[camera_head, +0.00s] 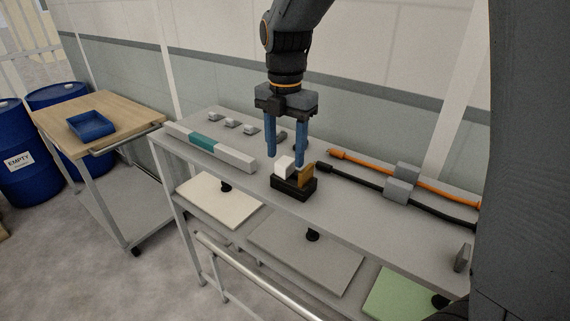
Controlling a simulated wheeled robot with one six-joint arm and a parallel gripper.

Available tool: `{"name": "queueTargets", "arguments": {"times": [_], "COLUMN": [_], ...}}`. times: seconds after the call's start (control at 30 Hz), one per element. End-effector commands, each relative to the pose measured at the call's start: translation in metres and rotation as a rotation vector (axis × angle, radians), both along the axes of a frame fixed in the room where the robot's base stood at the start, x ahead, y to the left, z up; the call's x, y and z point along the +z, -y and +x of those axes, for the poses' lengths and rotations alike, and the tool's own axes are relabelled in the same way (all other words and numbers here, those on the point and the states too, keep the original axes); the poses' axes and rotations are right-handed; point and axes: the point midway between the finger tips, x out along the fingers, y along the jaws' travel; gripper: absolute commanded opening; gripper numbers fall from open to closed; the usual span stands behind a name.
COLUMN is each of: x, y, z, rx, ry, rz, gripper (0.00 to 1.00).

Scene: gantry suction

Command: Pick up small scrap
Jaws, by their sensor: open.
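My gripper (285,160) points straight down above the grey bench, its two blue fingers spread apart. A small white block (283,167) shows just below and between the fingertips. It appears to rest on or in a black holder (293,191) on the bench top. A brown upright piece (306,175) stands at the right side of the same holder, close to the right fingertip. I cannot tell which piece is the small scrap, nor whether a finger touches either one.
The grey bench (345,205) carries a long grey and teal bar (204,142), several small grey blocks (231,123), and orange (440,190) and black cables (350,178) through a grey clamp (402,182). Left stands a wooden cart (125,112) with a blue tray (91,125).

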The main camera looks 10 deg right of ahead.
Motion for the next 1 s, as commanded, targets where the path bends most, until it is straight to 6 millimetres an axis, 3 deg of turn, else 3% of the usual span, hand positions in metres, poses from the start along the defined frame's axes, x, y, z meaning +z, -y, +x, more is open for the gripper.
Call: {"name": "queueTargets", "arguments": {"times": [0.17,0.4,0.67,1.0], "x": [-0.017,-0.019,-0.018,-0.012], "y": [0.0,0.0,0.0,0.0], "z": [0.0,0.0,0.0,0.001], "rx": [0.0,0.0,0.0,0.0], "ry": [0.0,0.001,0.001,0.003], "rz": [0.0,0.0,0.0,0.0], "gripper": [0.51,0.51,0.08,0.06]}}
